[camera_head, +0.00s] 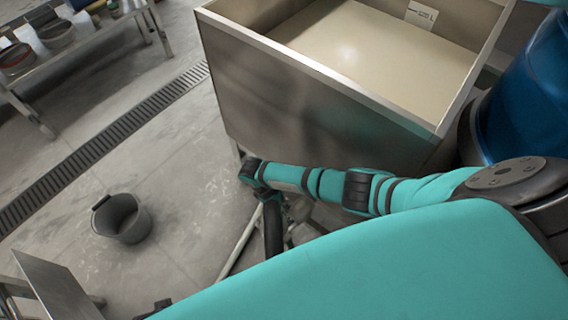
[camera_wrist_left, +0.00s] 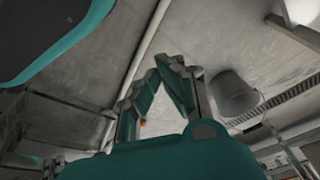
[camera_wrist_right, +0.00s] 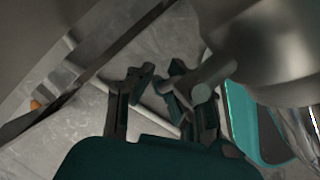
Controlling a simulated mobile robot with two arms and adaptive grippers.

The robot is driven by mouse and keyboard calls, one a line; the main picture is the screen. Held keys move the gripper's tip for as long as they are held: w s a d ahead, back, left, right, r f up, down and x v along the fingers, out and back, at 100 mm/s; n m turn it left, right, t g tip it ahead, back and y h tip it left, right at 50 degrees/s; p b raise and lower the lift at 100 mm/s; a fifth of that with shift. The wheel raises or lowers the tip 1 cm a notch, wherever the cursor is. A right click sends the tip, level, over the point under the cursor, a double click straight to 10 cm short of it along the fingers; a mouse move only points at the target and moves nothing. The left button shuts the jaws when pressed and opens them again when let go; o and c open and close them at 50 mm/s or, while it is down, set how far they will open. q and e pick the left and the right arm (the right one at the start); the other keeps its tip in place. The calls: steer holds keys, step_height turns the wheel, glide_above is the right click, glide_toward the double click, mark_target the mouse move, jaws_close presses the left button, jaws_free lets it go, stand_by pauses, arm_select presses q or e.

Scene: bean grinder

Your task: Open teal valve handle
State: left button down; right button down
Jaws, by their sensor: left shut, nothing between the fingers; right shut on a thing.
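The metal valve (camera_wrist_right: 202,92) shows in the right wrist view, a grey pipe with a rounded end just right of centre. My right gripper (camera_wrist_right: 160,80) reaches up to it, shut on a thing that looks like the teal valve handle. The handle is mostly hidden by the fingers, and its teal is hard to tell from theirs. In the head view my right arm crosses in front of the metal vat and bends down, and the valve cannot be made out. My left gripper (camera_wrist_left: 166,65) is shut and empty, its fingertips together above the floor.
The large open metal vat (camera_head: 310,105) fills the upper middle. A grey bucket (camera_head: 121,218) stands on the floor at left and shows in the left wrist view (camera_wrist_left: 235,93). A blue barrel (camera_head: 530,95) stands at right. A floor drain (camera_head: 105,140) runs past a bench (camera_head: 85,45).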

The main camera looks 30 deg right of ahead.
arm_select(q)
steer(key=f, duration=0.1)
steer(key=s+f, duration=0.1)
steer(key=f, duration=0.1)
steer(key=shift+s+a+f+p, duration=0.1)
steer(key=shift+s+f+p, duration=0.05)
steer(key=shift+s+p, duration=0.2)
arm_select(e)
steer(key=a+y, duration=0.1)
steer(key=g+y, duration=0.1)
steer(key=y, duration=0.1)
steer(key=s+a+y, duration=0.1)
steer(key=shift+a+r+n+g+y, duration=0.3)
steer(key=shift+r+n+g+y, duration=0.1)
steer(key=c, duration=1.3)
jaws_free()
